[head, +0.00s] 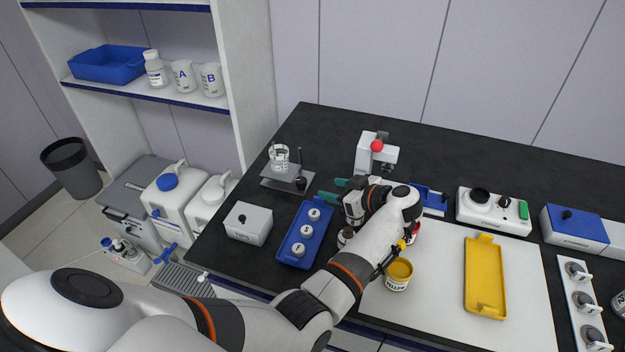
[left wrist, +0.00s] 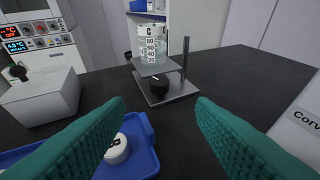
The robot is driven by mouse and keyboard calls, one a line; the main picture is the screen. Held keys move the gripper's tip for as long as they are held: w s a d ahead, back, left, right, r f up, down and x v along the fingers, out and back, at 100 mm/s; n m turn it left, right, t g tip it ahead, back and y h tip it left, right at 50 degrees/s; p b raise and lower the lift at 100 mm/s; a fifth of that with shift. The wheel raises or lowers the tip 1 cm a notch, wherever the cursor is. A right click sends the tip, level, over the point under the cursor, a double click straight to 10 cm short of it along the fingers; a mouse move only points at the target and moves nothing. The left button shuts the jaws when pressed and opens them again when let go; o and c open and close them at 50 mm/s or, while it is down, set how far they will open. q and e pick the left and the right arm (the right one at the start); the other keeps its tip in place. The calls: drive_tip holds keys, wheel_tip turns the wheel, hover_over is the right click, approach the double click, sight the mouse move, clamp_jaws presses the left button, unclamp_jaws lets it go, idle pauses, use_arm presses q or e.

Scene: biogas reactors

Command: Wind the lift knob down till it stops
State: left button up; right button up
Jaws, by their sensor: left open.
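The lift (head: 287,178) is a grey plate stand with a post, at the back left of the dark bench. Its black knob (head: 300,183) sits on the side toward my left gripper. A glass beaker (head: 280,157) stands on its top plate. In the left wrist view the knob (left wrist: 159,84) shows between the lift's top plate (left wrist: 155,68) and base, with a pale mark on it; the beaker (left wrist: 151,45) is marked C. My left gripper (head: 331,189) is open and empty, its teal fingers (left wrist: 159,108) pointing at the knob from a short distance. My right gripper is out of view.
A blue tray (head: 286,252) with several white-lidded pieces lies below the left fingers. A grey box (head: 248,224) stands left of it. A yellow pot (head: 399,274) stands near my left forearm.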

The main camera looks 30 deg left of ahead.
sight(305, 181)
use_arm(q)
drive_tip(key=x, duration=0.5)
drive_tip(key=shift+a, duration=0.45)
drive_tip(key=x, duration=0.3)
drive_tip(key=shift+a+f, duration=0.15)
drive_tip(key=shift+a, duration=0.05)
drive_tip(key=shift+w+a+f+p, duration=0.2)
drive_tip(key=shift+a+p, duration=0.1)
drive_tip(key=shift+a, duration=0.1)
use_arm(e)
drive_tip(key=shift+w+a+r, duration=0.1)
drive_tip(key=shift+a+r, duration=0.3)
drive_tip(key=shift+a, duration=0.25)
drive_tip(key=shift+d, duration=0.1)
